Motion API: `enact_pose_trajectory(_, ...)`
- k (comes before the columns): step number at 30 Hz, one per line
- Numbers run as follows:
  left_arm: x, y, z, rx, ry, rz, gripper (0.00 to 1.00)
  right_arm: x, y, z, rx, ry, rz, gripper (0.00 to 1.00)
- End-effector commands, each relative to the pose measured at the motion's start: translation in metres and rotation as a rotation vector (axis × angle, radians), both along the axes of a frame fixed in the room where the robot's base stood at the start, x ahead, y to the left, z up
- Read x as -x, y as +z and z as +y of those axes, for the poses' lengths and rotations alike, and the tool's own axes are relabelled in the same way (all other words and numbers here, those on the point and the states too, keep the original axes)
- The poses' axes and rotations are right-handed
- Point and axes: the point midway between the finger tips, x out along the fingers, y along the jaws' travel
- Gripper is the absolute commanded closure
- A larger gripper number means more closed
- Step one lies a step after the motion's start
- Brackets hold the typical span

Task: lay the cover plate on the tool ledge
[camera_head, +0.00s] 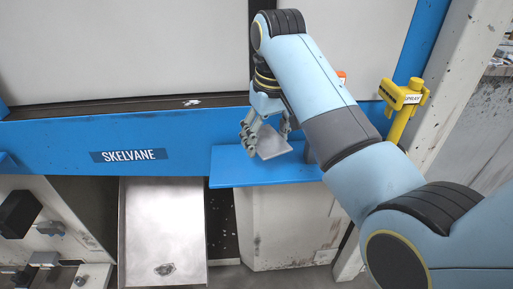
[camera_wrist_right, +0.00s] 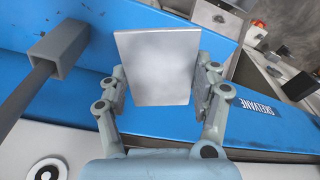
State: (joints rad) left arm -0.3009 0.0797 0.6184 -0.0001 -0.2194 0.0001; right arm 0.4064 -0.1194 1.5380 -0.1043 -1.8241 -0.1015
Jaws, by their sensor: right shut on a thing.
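The cover plate (camera_head: 273,147) is a flat, light grey metal square. In the right wrist view the plate (camera_wrist_right: 157,68) sits between the two fingers, which touch its side edges. My right gripper (camera_head: 266,138) is shut on it. The tool ledge (camera_head: 225,168) is a blue shelf on the machine front, and the plate is over it in the head view. I cannot tell whether the plate touches the ledge. My left gripper is not in view.
A grey square-ended tool (camera_wrist_right: 62,50) is beside the gripper in the wrist view. A metal chute (camera_head: 163,225) lies below left. The ledge's left part is bare.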

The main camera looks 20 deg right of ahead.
Motion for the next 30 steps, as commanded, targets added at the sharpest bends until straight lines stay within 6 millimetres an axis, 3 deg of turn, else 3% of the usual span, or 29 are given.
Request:
enact_pose_trajectory(3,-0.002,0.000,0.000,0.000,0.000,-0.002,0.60,-0.024,-0.014,0.014,0.000,0.001,-0.001,0.93)
enact_pose_trajectory(9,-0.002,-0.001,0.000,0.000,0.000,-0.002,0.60,-0.045,-0.029,0.027,0.001,0.000,-0.003,0.93)
enact_pose_trajectory(13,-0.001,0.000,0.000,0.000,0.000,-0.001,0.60,-0.048,-0.035,0.029,0.002,0.000,-0.002,0.93)
enact_pose_trajectory(21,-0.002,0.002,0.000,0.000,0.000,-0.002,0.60,-0.048,-0.070,0.029,0.001,0.001,-0.002,0.93)
enact_pose_trajectory(30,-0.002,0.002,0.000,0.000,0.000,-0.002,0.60,-0.048,-0.072,0.029,0.001,0.001,-0.004,0.93)
